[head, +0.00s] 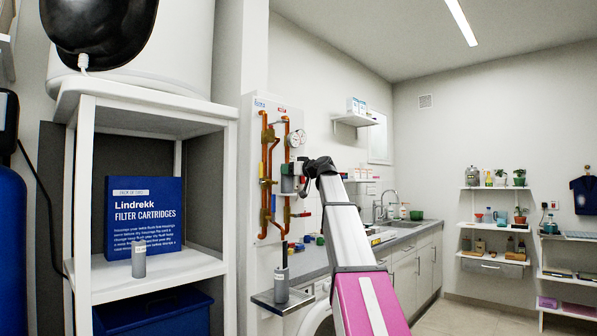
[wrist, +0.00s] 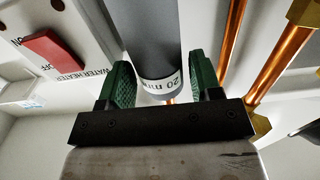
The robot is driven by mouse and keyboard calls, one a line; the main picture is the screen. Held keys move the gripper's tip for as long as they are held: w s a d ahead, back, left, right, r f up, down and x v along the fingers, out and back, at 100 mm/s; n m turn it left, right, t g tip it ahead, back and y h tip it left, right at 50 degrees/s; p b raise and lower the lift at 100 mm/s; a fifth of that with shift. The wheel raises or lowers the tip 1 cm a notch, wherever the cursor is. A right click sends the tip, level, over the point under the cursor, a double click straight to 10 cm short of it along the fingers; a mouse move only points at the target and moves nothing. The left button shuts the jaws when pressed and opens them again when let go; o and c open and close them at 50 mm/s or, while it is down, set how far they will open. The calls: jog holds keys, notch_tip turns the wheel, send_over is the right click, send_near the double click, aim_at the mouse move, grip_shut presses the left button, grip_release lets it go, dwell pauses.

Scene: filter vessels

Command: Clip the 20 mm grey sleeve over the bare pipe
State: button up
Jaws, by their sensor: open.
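A grey sleeve (wrist: 152,45) with a white band reading "20 m…" stands between the two finger pads of my gripper (wrist: 160,88) in the wrist view. The green pads are apart, with a visible gap on each side of it. In the head view my gripper (head: 304,181) is at the pipe board, and the grey sleeve (head: 289,178) is in line with the right copper pipe (head: 287,216). A bit of copper shows just past the sleeve's banded end. I cannot tell whether the sleeve is fully seated around the pipe.
Two more grey sleeves stand upright, one on the white shelf (head: 139,263) and one on a small ledge (head: 281,285). Copper pipes with brass fittings (wrist: 262,122) run close to the right finger. A red water-heater switch (wrist: 54,50) is at the left. A gauge (head: 294,139) sits above.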

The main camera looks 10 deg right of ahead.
jog(key=shift+x, duration=0.8)
jog(key=c, duration=0.7)
jog(key=shift+o, duration=0.2)
jog(key=shift+w+a, duration=0.25)
jog(key=shift+w, duration=0.05)
jog(key=o, duration=1)
jog(key=shift+c, duration=0.2)
